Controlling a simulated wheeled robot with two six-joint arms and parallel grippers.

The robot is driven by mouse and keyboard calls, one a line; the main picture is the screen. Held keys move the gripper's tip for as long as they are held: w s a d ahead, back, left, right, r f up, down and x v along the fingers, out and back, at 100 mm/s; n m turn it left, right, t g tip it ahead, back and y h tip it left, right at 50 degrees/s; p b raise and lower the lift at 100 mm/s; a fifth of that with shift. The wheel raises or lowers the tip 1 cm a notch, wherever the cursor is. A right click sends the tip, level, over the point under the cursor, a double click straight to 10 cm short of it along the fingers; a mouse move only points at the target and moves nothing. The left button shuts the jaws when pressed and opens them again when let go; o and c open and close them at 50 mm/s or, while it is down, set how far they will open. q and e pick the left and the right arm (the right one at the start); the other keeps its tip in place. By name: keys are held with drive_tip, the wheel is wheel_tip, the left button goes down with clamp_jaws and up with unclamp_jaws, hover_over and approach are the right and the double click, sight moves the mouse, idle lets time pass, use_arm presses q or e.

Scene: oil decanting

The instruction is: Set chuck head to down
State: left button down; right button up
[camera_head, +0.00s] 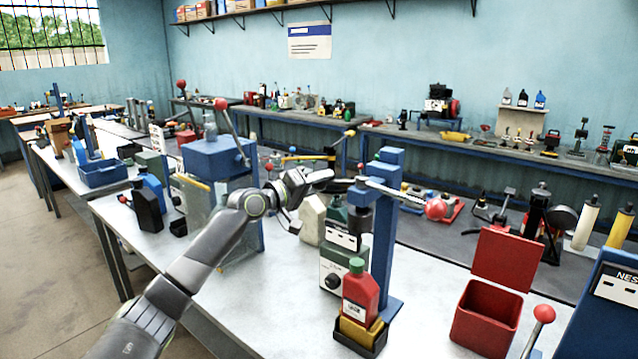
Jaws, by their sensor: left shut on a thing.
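A blue capping stand has an upright column (383,235) at the centre right. A dark chuck head (362,194) sits on its column, above a red bottle (361,290) at the base. A silver lever (395,193) ends in a red ball (436,208) to the right of the column. My left gripper (337,184) reaches in from the left at the height of the chuck head and is shut on a part there. I take that part to be the chuck head; the contact is small and partly hidden. My right gripper is not in view.
A green-and-white box (342,262) and a pale jug (312,220) stand left of the column. An open red bin (486,317) is at the right, beside a blue machine (603,310). A blue-topped station (215,158) stands behind my arm. Bare tabletop lies front centre.

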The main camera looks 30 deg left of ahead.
use_arm(q)
wheel_tip(320, 180, down, 11)
drive_tip(key=b, duration=0.8)
drive_tip(key=shift+r, duration=0.15)
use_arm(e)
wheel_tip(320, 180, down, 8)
use_arm(q)
drive_tip(key=c, duration=1)
unclamp_jaws()
drive_tip(key=shift+o, duration=0.2)
